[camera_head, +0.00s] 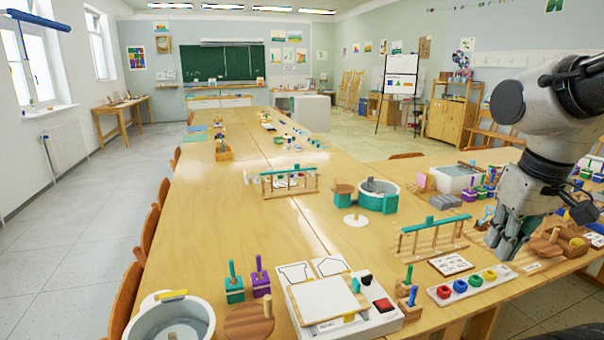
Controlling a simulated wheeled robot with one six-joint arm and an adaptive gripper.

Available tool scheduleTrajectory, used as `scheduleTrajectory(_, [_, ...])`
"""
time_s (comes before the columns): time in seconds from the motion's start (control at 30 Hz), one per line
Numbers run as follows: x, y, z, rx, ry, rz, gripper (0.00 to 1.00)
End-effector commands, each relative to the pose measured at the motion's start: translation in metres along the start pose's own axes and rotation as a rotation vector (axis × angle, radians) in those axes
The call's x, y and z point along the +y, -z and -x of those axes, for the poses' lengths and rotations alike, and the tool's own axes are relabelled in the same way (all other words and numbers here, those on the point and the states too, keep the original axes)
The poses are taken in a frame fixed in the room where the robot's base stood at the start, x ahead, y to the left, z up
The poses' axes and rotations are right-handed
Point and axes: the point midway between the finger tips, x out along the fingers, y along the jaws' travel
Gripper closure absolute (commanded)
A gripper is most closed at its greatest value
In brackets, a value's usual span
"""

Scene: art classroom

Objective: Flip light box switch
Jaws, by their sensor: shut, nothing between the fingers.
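A white box (375,325) that looks like the light box lies at the front middle of the table. It carries a pale panel (325,300) with a wooden edge, two cards with black outlines, and a small red part (384,305) at its right side that may be the switch. The switch position cannot be made out. My gripper (496,252) points down at the right, beyond and to the right of the white box, near the table's right side. It is shut and empty, apart from the box.
Between my gripper and the box stand a colored-ring tray (472,286), a picture card (451,264), a wooden rack (432,240) and small peg stands (408,294). A round basin (170,322) and peg stands (261,280) are left. Another white box (453,179) stands farther back.

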Motion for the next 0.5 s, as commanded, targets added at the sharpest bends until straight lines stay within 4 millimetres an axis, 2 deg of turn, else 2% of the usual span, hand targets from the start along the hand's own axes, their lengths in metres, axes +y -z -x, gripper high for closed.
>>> scheduleTrajectory(0.1, [0.012, -0.014, 0.019, 0.099, -0.014, -0.056, 1.00])
scheduleTrajectory(0.23, [0.019, -0.018, 0.033, 0.161, -0.027, -0.091, 1.00])
scheduleTrajectory(0.4, [0.021, -0.019, 0.035, 0.168, -0.030, -0.101, 1.00])
scheduleTrajectory(0.5, [0.015, -0.015, 0.025, 0.123, -0.019, -0.068, 1.00])
